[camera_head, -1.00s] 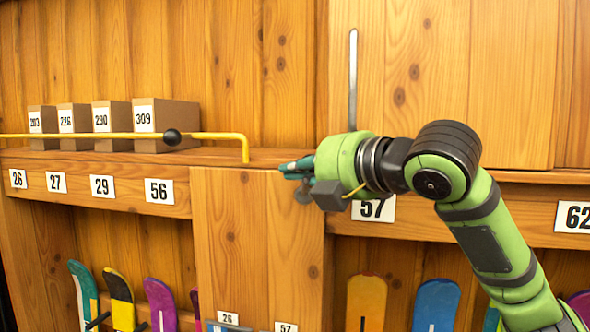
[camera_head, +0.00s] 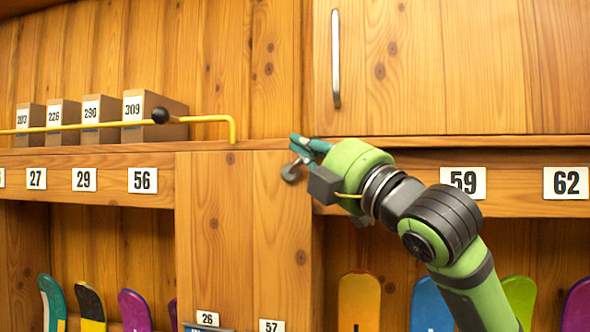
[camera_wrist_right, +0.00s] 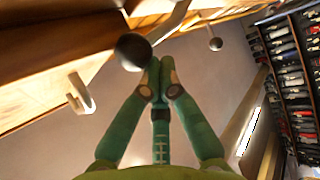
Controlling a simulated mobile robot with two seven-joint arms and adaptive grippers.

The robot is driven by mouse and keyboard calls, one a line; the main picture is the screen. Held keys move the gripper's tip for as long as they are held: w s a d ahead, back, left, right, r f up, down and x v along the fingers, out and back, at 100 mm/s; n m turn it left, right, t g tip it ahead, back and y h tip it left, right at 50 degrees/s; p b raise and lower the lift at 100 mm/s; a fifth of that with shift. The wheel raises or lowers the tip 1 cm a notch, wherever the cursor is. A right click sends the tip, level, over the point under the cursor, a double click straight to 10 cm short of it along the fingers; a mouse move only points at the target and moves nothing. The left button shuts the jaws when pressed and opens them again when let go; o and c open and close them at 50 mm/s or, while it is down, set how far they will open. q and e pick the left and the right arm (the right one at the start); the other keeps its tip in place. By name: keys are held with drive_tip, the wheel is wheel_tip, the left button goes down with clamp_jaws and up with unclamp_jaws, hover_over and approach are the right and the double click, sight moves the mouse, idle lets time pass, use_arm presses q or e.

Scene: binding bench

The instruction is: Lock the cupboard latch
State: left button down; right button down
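The cupboard door (camera_head: 440,70) at the upper right looks closed and has an upright metal handle (camera_head: 336,58). A yellow bar (camera_head: 80,129) with a black ball knob (camera_head: 160,115) runs along the shelf at left and bends down at its right end. I cannot tell which part is the latch. My right gripper (camera_head: 303,147) is beside the panel top, below the handle and right of the bar, touching neither. In the right wrist view its green fingers (camera_wrist_right: 157,76) are together and empty. A black ball (camera_wrist_right: 132,52) on a rod shows near the tips. My left gripper is out of view.
Several numbered cardboard boxes (camera_head: 155,116) stand on the shelf behind the bar. A wooden panel (camera_head: 235,230) juts down below my right gripper. Colourful boards (camera_head: 358,300) stand in the lower bays. A pale hook (camera_wrist_right: 80,92) shows in the right wrist view.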

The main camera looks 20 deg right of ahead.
drive_tip(key=shift+s+d+f+m+t+h+b, duration=0.1)
drive_tip(key=shift+d+f+m+t+h+b, duration=0.25)
drive_tip(key=shift+m+t+h+b, duration=0.7)
drive_tip(key=shift+s+d+f+m+t+h+b, duration=0.15)
drive_tip(key=shift+f+m+t+h+b, duration=0.4)
drive_tip(key=shift+m+b, duration=0.9)
drive_tip(key=shift+s+d+f+m+t+h+b, duration=0.15)
drive_tip(key=shift+f+m+t+h+b, duration=0.3)
drive_tip(key=shift+m+t+h+b, duration=0.7)
drive_tip(key=shift+g+y, duration=0.35)
drive_tip(key=shift+y, duration=0.1)
drive_tip(key=shift+d, duration=0.1)
